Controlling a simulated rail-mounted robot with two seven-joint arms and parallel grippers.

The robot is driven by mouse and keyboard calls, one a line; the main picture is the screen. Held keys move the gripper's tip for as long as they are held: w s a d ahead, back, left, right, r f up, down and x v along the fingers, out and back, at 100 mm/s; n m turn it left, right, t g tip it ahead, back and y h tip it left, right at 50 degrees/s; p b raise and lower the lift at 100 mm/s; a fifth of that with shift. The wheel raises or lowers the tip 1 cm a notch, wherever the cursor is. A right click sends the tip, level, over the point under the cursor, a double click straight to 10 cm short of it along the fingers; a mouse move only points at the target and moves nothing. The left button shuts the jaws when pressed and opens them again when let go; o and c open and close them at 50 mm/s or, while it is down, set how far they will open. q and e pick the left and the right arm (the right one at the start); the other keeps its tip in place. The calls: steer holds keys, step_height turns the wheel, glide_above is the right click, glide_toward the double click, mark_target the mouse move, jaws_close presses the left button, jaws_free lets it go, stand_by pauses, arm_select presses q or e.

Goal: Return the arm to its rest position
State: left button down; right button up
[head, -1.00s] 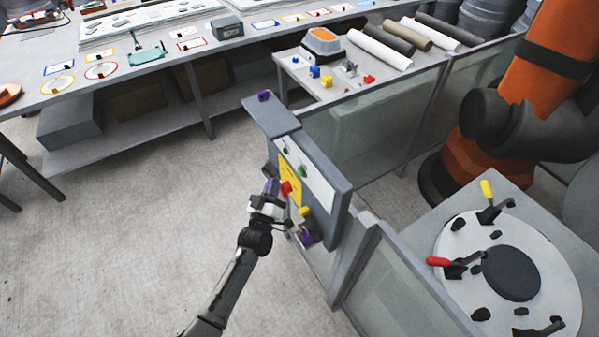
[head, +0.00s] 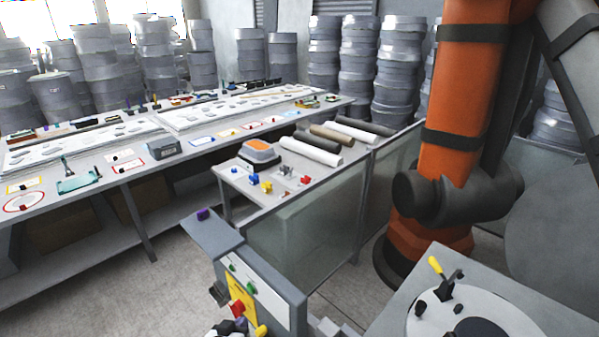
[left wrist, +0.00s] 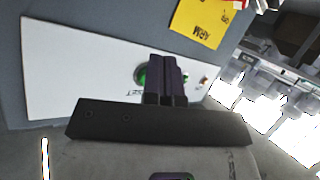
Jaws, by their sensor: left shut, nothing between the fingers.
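My left gripper (head: 238,325) is at the bottom edge of the head view, beside the front of the grey control panel (head: 290,290). Its arm is cut off by the frame. In the left wrist view its dark purple fingers (left wrist: 165,78) are shut together with nothing between them. They stand in front of a green button (left wrist: 141,76) on the panel's white plate (left wrist: 75,70) and partly hide it. I cannot tell whether they touch it. The right gripper is in neither view.
The panel carries a red knob (head: 237,307) and a yellow tag (left wrist: 200,22) reading "ARM". Behind it stand a glass-sided fence and a small table with rolls (head: 310,151). An orange robot arm (head: 450,120) stands right. A long workbench (head: 190,143) runs along the back left.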

arm_select(q)
steer(key=s+a+r+m+g+y, duration=0.1)
steer(key=s+a+r+g+y, duration=0.15)
steer(key=s, duration=0.85)
steer(key=s+a+r+g+y, duration=0.1)
steer(key=s+a+r+g, duration=0.15)
steer(key=s, duration=0.95)
steer(key=s+a+f+g, duration=0.15)
steer(key=s+f, duration=0.25)
steer(key=s, duration=0.5)
steer(key=s+f+g, duration=0.3)
steer(key=s+f, duration=0.1)
steer(key=s, duration=0.5)
step_height(320, 180, up, 23)
steer(key=p, duration=2.3)
step_height(320, 180, down, 74)
steer(key=b, duration=7.3)
steer(key=shift+w+d+f+t+b, duration=0.15)
steer(key=shift+w+d+t+b, duration=0.05)
steer(key=shift+w+t+b, duration=0.15)
